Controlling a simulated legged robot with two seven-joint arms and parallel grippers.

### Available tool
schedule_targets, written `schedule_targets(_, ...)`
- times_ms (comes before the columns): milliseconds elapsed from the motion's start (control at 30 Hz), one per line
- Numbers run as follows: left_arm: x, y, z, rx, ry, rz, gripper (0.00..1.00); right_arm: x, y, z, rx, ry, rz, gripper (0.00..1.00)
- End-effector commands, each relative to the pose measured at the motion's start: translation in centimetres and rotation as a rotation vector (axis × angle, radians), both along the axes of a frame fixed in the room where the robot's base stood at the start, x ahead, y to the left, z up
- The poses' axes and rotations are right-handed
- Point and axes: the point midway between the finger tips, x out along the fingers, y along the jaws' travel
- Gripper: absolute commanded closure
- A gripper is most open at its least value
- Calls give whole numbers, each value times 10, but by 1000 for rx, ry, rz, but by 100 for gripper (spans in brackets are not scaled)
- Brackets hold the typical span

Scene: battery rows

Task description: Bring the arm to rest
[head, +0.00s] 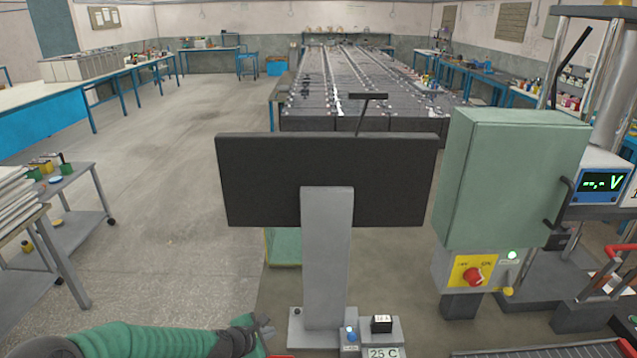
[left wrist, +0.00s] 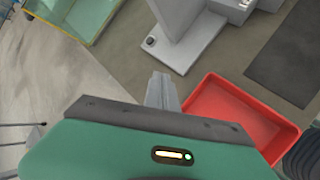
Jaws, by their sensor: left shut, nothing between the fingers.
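My left arm, in a green sleeve, comes in along the bottom left of the head view. Its dark gripper (head: 266,326) is at the bottom, left of the grey post's foot. In the left wrist view the grey fingers (left wrist: 162,90) are together with nothing between them. They show over the floor, beside the left edge of a red tray (left wrist: 243,115). I see no contact between fingers and tray. My right gripper is in neither view.
A grey post (head: 327,260) carries a dark panel (head: 325,180) ahead. A green cabinet (head: 510,178) and red knob (head: 473,277) are on the right. A shelf cart (head: 75,210) stands left. Long battery rows (head: 360,85) lie behind. The floor at left centre is clear.

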Motion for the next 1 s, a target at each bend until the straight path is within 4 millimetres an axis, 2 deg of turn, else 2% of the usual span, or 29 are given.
schedule_targets(267,-48,-13,6,270,-8,-334,100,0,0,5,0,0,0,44)
schedule_targets(433,-93,-9,14,487,-10,-607,100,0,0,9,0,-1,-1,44)
schedule_targets(567,-136,3,27,680,-1,-865,100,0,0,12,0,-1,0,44)
schedule_targets(667,-178,20,45,842,10,-1101,100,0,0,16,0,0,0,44)
schedule_targets(700,-198,28,53,904,16,-1206,100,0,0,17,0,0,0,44)
schedule_targets(833,-260,51,76,1051,26,-1517,100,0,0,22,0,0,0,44)
schedule_targets(900,-281,58,82,1084,25,-1620,100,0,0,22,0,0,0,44)
schedule_targets(1000,-294,63,84,1100,22,-1687,100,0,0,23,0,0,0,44)
